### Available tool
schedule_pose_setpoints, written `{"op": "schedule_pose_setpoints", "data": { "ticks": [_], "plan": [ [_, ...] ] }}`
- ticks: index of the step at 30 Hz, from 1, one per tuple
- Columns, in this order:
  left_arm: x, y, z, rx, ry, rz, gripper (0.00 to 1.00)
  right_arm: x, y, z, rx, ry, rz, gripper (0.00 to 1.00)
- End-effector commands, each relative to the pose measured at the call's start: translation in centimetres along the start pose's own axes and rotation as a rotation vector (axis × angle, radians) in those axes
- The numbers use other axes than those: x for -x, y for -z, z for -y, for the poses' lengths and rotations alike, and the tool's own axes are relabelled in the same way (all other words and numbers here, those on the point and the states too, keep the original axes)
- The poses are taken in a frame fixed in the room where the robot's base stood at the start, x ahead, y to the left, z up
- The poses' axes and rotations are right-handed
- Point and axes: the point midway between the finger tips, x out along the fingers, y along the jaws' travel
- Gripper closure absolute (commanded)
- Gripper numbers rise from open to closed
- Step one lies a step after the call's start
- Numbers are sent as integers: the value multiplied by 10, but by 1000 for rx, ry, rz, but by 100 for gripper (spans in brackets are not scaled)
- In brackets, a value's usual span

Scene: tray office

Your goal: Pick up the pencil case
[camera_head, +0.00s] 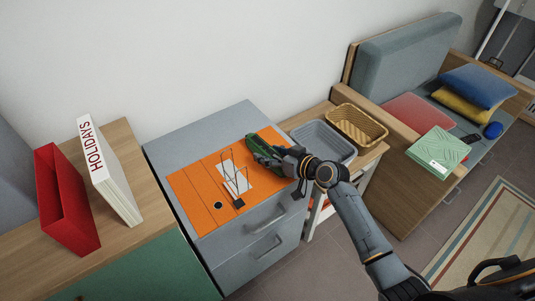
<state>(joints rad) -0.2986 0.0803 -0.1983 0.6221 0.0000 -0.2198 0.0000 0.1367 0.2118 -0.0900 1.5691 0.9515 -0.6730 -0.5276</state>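A green pencil case (258,147) is at the back right part of the orange mat (197,196), on top of the grey drawer cabinet. My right gripper (279,155) is at the right end of the case, its dark fingers at or against it. The fingers partly cover the case, and I cannot tell whether they are closed on it or whether it is lifted. My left gripper is not in view.
A wire stand with a black clip (238,203) and white paper is on the mat, left of the case. A grey basket (338,146) and a wicker basket (372,122) stand to the right. A red box (72,222) and a HOLIDAYS binder (122,195) stand left.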

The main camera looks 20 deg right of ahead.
Motion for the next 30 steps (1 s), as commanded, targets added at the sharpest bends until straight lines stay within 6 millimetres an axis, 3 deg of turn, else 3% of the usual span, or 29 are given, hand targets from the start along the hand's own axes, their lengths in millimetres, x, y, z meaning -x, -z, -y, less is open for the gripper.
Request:
{"op": "schedule_pose_setpoints", "data": {
  "ticks": [1, 6, 8, 17, 23, 26, 30],
  "plan": [
    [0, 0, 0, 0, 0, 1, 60, 0, 0, 0, 0, 0, 0, 52],
    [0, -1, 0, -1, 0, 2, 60, 0, 0, 0, 0, 0, 0, 87],
    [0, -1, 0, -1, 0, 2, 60, 0, 0, 0, 0, 0, 0, 96],
    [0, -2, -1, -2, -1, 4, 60, 1, 3, 0, 2, -1, -2, 96],
    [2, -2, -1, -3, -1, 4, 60, 8, 20, 5, 4, 1, -4, 96],
    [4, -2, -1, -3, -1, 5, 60, 18, 33, 10, 5, 1, -3, 96],
    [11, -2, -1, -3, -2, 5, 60, 49, 48, 26, 6, 1, -3, 96]
  ]
}}
